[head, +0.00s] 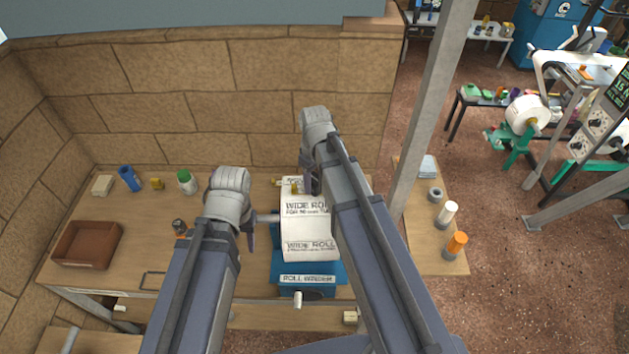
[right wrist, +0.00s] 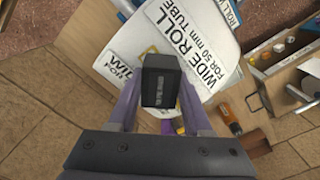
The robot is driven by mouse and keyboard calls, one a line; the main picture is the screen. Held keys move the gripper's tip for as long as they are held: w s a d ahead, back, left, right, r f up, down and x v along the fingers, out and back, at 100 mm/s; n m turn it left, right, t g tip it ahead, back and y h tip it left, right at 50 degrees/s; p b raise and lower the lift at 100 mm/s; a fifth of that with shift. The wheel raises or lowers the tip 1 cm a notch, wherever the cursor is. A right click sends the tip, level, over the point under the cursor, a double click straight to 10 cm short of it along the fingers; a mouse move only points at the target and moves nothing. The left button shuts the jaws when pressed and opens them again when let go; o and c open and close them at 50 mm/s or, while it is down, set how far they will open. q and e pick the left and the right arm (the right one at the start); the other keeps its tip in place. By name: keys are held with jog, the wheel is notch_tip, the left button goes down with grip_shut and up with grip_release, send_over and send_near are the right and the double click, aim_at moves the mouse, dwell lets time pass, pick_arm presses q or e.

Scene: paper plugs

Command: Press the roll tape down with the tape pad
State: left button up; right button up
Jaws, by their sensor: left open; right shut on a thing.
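The white paper roll (head: 308,235), printed WIDE ROLL, sits on the blue roll winder (head: 283,275) in the head view. It also fills the upper middle of the right wrist view (right wrist: 205,25). My right gripper (right wrist: 158,100) is shut on a black block, the tape pad (right wrist: 160,80), held in front of the roll; whether they touch is unclear. A small yellow patch (right wrist: 151,52), maybe the roll tape, shows on the roll beside the pad, partly hidden. My left gripper (head: 251,238) is open and empty at the roll's left side. My right arm hides the roll's right part.
A brown tray (head: 88,246) stands at the left of the wooden table (head: 150,225). A stone wall (head: 200,110) rises behind. A grey post (head: 428,120) stands at right.

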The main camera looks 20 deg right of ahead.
jog(key=shift+f+b, duration=0.45)
jog(key=shift+f, duration=0.05)
dwell(1.2)
jog(key=shift+r, duration=0.1)
notch_tip(320, 180, up, 7)
jog(key=p, duration=0.7)
dwell(0.4)
jog(key=shift+s, duration=0.1)
